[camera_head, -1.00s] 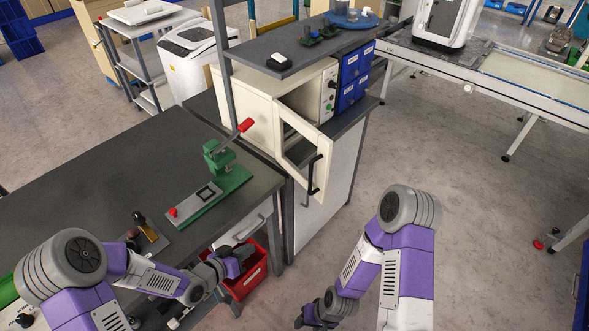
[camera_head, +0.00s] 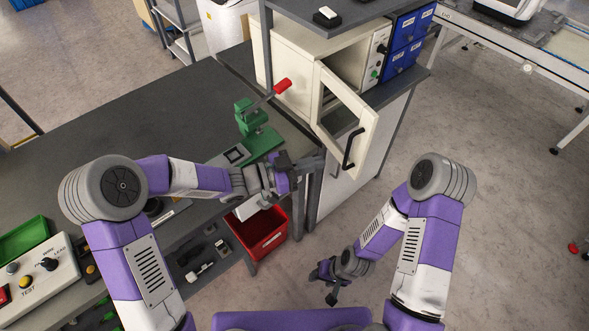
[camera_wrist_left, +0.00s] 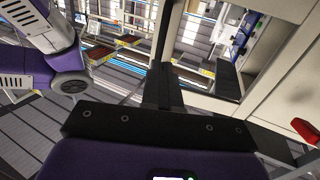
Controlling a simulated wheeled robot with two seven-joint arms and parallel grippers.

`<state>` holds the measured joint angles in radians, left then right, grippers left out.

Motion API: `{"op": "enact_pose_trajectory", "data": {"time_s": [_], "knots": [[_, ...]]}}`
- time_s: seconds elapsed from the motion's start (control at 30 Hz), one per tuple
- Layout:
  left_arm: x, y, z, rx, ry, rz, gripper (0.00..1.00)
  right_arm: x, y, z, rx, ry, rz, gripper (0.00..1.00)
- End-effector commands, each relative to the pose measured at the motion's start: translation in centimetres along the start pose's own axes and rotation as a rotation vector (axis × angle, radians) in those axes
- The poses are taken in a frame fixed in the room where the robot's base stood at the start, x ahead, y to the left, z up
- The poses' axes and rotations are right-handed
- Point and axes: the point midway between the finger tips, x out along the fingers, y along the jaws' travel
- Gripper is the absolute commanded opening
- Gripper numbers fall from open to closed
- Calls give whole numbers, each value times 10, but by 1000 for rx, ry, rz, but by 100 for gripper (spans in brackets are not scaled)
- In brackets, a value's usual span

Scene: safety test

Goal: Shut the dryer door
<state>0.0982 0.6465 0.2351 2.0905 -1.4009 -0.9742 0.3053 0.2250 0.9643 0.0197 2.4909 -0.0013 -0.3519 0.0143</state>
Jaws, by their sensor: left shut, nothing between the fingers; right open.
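The dryer (camera_head: 292,78) is a cream cabinet at the back of the bench. Its door (camera_head: 368,109) stands open toward me, a cream frame around a window with a black handle (camera_head: 351,148) near its free edge. My left gripper (camera_head: 318,160) is shut and empty, just left of and below the door's lower part; whether it touches is unclear. In the left wrist view its closed fingers (camera_wrist_left: 160,85) point at a cream panel (camera_wrist_left: 281,87), apparently the door, with a window. My right gripper (camera_head: 323,284) is open, low over the floor and away from the door.
A green press (camera_head: 253,124) with a red lever (camera_head: 283,86) stands on the bench left of the door. A red bin (camera_head: 262,236) is below the left gripper. Blue drawers (camera_head: 404,39) are right of the dryer. Floor right of the door is clear.

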Motion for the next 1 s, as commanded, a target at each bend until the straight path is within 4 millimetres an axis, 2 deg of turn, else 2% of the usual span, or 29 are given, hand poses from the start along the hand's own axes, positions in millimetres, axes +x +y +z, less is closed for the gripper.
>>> {"op": "enact_pose_trajectory", "data": {"time_s": [0.1, 0.3, 0.87, 1.0], "knots": [[25, 1, 2, 1, 2, 3, 0, 7, 3, 0, 0, 0, 0, 52], [48, 0, 1, 0, 0, 0, 0, 12, 5, -1, 0, 0, 0, 52], [56, -1, 0, -1, 0, -5, 0, 14, 5, -1, 0, 0, 0, 52], [66, -2, 0, -2, 0, -22, 0, 16, 6, -1, 0, 0, 0, 52]]}}
